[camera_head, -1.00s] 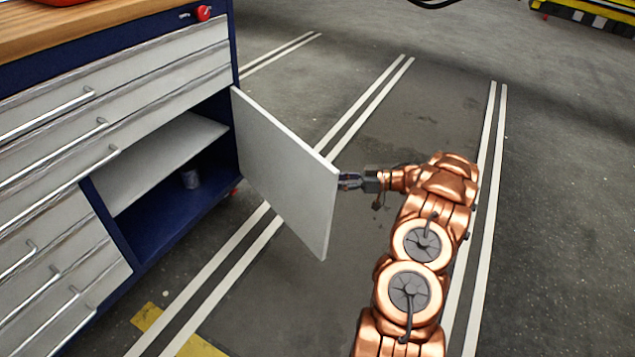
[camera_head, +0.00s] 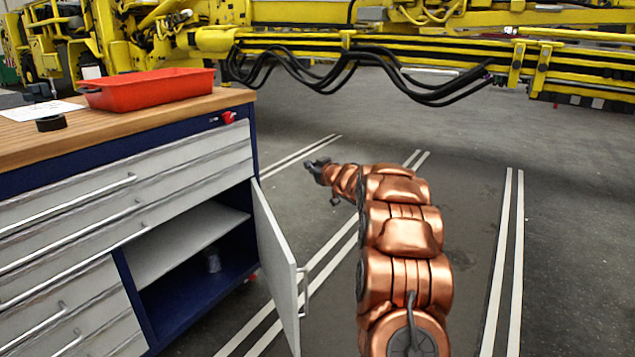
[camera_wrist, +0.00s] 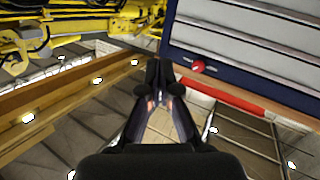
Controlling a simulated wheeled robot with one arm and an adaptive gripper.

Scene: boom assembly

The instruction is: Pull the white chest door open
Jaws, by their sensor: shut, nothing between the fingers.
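The white chest door (camera_head: 277,258) stands swung out from the blue chest (camera_head: 188,293), its handle (camera_head: 304,292) on the outer face towards the right. The open compartment shows a shelf and a small grey can (camera_head: 213,262). My gripper (camera_head: 314,165) is beyond the door, above the floor to the right of the chest, apart from the door and its handle. In the wrist view my gripper (camera_wrist: 160,85) has its fingers together with nothing between them. The door cannot be made out in the wrist view.
A red tray (camera_head: 150,90) and a black round item (camera_head: 51,123) sit on the wooden top (camera_head: 120,122). A red knob (camera_head: 228,118) is on the chest's corner. Yellow boom machinery (camera_head: 400,42) with black hoses spans the back. The floor right of my arm is clear.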

